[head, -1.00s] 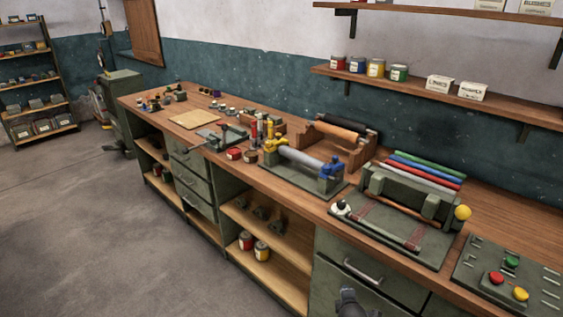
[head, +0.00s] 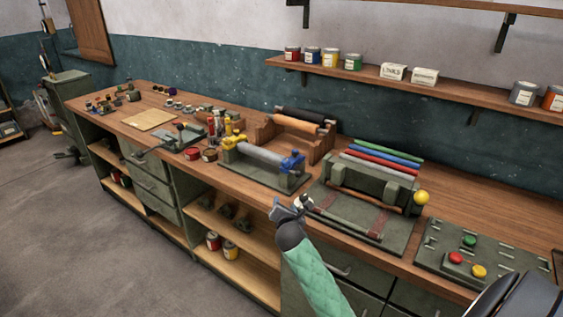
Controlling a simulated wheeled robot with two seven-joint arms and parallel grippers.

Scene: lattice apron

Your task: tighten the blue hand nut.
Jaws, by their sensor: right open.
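The blue hand nut (head: 292,162) sits at the right end of a grey roller (head: 260,154) in a dark green stand on the workbench. A yellow nut (head: 234,143) is at the roller's other end. My right gripper (head: 284,208) is open and empty, near the bench's front edge, below the blue nut in the picture and apart from it. It overlaps the front left corner of the press bed beside a small white knob (head: 306,202). My left gripper is not in view.
The press (head: 360,215) with a yellow ball knob (head: 421,197) stands right of the roller stand. A panel with red, green and yellow buttons (head: 480,255) lies further right. An orange roller (head: 298,128) in a wooden rack stands behind.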

